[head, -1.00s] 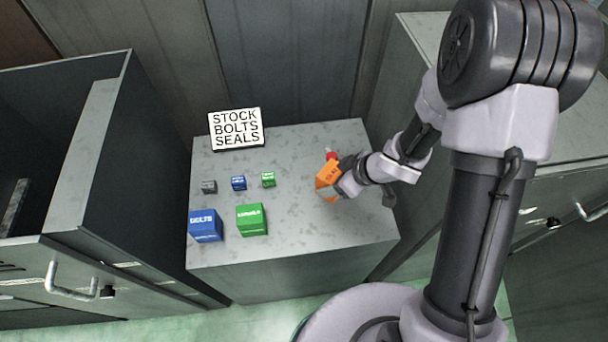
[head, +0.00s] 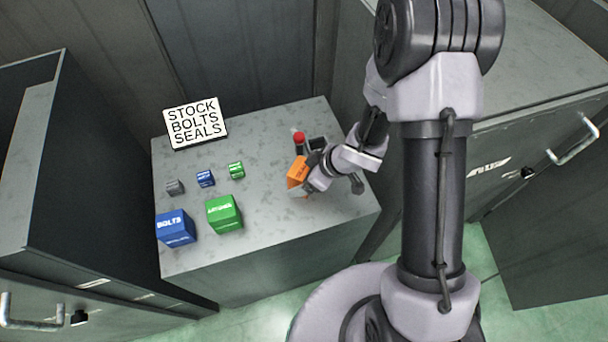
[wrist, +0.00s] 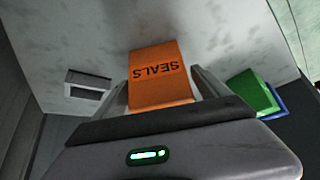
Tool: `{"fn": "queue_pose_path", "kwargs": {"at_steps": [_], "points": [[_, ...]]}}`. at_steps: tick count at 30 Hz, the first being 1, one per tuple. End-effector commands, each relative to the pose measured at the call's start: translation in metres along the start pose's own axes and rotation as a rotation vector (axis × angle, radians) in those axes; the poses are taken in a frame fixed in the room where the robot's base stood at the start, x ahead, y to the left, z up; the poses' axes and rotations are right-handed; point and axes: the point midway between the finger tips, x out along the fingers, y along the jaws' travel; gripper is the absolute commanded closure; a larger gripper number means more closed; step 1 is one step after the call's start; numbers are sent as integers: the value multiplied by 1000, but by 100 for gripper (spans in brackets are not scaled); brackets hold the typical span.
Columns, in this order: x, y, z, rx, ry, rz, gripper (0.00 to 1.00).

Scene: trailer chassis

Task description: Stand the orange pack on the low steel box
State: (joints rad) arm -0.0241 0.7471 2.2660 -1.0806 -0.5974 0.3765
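The orange pack (head: 298,171), marked SEALS, is in my gripper (head: 308,175) over the right part of the low steel box (head: 265,212). In the wrist view the pack (wrist: 160,75) stands between the two fingers of my gripper (wrist: 163,92), one close along each side, and its lettering reads upside down. My gripper looks shut on it. I cannot tell whether the pack's underside touches the box top. My gripper hides part of the pack's right side in the head view.
Blue (head: 175,228) and green (head: 224,213) boxes, with several smaller blocks, stand on the left of the top. Behind the pack are a red-topped object (head: 299,138) and a dark open holder (head: 317,144). A sign (head: 195,122) stands at the back. Taller cabinets flank both sides.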

Motion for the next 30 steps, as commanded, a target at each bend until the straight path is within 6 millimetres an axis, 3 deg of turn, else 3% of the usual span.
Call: {"fn": "queue_pose_path", "kwargs": {"at_steps": [6,15,21,23,26,28,30], "points": [[-9,0,-3,1,0,1,15],[-94,1,-6,2,1,3,15],[-122,1,-4,3,-1,4,15],[-131,10,-6,13,-10,43,15],[-177,56,-18,105,-62,261,15],[-240,87,-26,261,-101,480,15],[-309,89,-30,480,-110,656,15]]}}
